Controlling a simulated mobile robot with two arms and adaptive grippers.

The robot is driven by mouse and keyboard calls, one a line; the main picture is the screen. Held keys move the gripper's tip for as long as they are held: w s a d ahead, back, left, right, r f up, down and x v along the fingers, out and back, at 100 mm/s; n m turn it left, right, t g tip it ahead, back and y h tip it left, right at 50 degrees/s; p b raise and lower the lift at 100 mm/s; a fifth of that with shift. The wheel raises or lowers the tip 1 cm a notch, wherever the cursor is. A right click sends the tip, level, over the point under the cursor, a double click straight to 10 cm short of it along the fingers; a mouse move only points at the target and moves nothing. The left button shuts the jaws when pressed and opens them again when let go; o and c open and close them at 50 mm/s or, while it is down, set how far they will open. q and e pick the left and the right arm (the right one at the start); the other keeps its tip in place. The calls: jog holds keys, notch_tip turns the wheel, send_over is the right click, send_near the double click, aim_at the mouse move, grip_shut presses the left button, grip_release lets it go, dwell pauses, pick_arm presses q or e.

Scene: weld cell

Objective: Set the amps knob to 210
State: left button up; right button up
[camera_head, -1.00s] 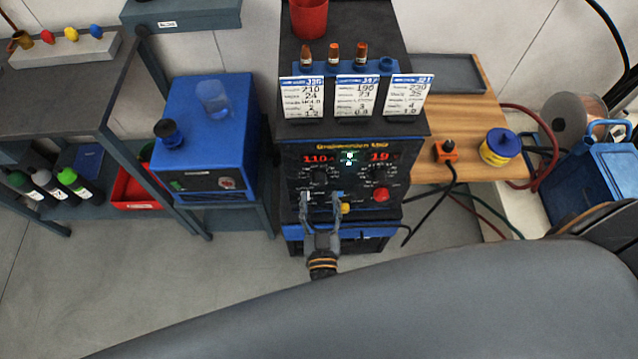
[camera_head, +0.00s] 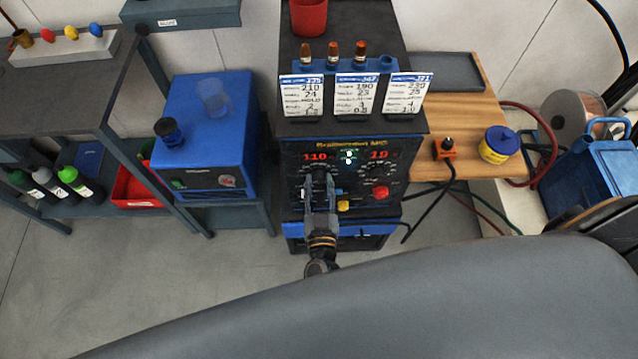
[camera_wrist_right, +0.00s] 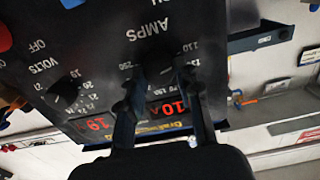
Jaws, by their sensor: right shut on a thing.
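The black welding machine (camera_head: 345,158) has a red readout of 110 (camera_head: 315,156) at left and 19 (camera_head: 379,155) at right. The amps knob (camera_head: 319,172) is below the left readout, partly hidden by my right gripper (camera_head: 320,187). In the right wrist view, the fingers (camera_wrist_right: 160,92) stand on both sides of the dark amps knob (camera_wrist_right: 157,66) under the upside-down AMPS lettering. My right gripper is shut on this knob. My left gripper is not in view.
Cards (camera_head: 302,97) stand on top of the machine. A blue box (camera_head: 205,135) is at left, a wooden table (camera_head: 465,115) at right.

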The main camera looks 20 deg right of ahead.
jog(key=shift+m, duration=0.3)
jog(key=m+b, duration=0.1)
jog(key=m, duration=0.2)
jog(key=shift+f, duration=0.15)
jog(key=m+b, duration=0.1)
jog(key=m, duration=0.3)
jog(key=shift+s+d+b, duration=0.1)
jog(key=shift+b, duration=0.2)
jog(key=m+b, duration=0.1)
jog(key=m, duration=0.2)
jog(key=shift+f+m+b, duration=0.1)
jog(key=shift+m+b, duration=0.2)
jog(key=m+b, duration=0.1)
jog(key=m, duration=0.2)
jog(key=shift+d+m+b, duration=0.1)
jog(key=shift+m+b, duration=0.2)
jog(key=shift+b, duration=0.05)
jog(key=m+b, duration=0.3)
jog(key=m, duration=0.3)
jog(key=shift+f+b, duration=0.2)
jog(key=shift+b, duration=0.1)
jog(key=m+b, duration=0.2)
jog(key=m, duration=0.2)
jog(key=shift+m+b, duration=0.3)
jog(key=shift+b, duration=0.05)
jog(key=shift+m+b, duration=0.85)
jog(key=shift+m, duration=0.55)
